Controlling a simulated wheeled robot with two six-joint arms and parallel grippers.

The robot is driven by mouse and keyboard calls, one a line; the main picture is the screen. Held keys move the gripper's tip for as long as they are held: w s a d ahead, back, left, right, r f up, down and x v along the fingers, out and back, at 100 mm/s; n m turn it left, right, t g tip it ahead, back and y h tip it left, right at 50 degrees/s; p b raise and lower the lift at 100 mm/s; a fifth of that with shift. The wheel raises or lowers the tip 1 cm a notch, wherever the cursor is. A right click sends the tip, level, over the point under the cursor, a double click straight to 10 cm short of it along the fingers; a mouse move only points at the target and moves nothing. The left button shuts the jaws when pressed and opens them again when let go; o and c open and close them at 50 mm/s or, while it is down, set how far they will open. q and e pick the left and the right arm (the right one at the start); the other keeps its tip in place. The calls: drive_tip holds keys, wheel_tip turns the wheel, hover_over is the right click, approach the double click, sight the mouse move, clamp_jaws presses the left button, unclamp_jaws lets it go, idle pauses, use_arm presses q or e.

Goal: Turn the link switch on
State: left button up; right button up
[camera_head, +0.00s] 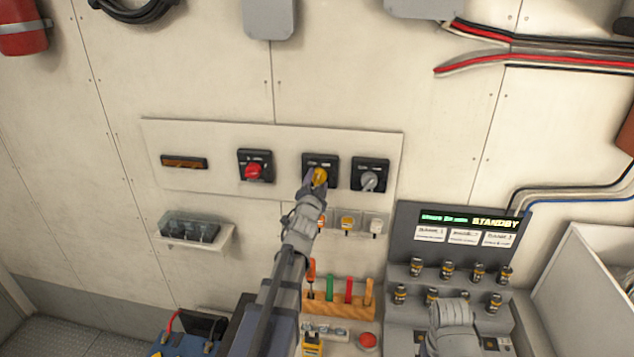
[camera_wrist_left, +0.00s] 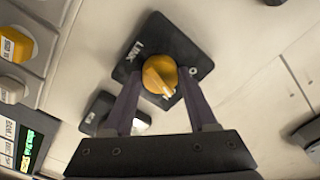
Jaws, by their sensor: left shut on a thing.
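The link switch is a black square plate marked LINK (camera_wrist_left: 190,58) with a round yellow knob (camera_wrist_left: 162,74). In the head view its plate (camera_head: 312,160) is third from the left on the wall panel, with the knob (camera_head: 320,175) at my fingertips. My left gripper (camera_head: 317,181) is shut on the yellow knob; in the left wrist view its two dark fingers (camera_wrist_left: 160,95) lie on either side of it. A pale pointer mark shows on the knob's lower right edge. A grey part of my right arm shows at the lower right; its fingers cannot be made out.
A red-knob switch (camera_head: 254,170) is left of the link switch and a grey-knob switch (camera_head: 369,180) is close on its right. Below are small yellow and white buttons, a wooden tool rack (camera_head: 338,304) and a console display (camera_head: 467,220) reading STANDBY.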

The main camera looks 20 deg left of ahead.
use_arm(q)
drive_tip(key=shift+m, duration=1.5)
drive_tip(key=o, duration=1.4)
drive_tip(key=shift+c, duration=0.2)
drive_tip(key=v, duration=0.7)
drive_tip(key=shift+s, duration=0.4)
drive_tip(key=shift+d, duration=0.15)
